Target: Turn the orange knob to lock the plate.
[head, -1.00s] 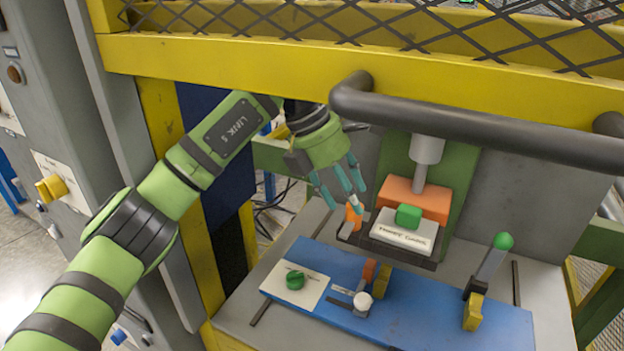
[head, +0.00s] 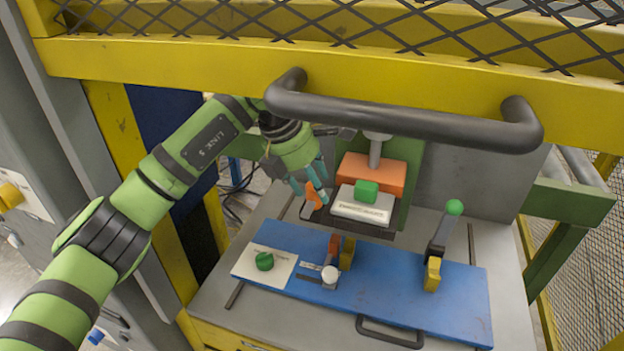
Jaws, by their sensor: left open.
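The orange knob (head: 313,194) sits at the left end of the dark fixture that bears the white labelled plate (head: 361,207). A green block (head: 366,189) is on top of the plate. My left gripper (head: 310,190) is open, its teal fingers pointing down at the orange knob. The fingers overlap the knob in the head view, and I cannot tell whether they touch it. My right gripper is not in view.
A black bar handle (head: 400,124) and a yellow beam (head: 300,75) cross above the fixture. In front lies a blue board (head: 390,300) with a green knob (head: 264,261), a white-balled lever (head: 329,275) and a green-balled lever (head: 454,208).

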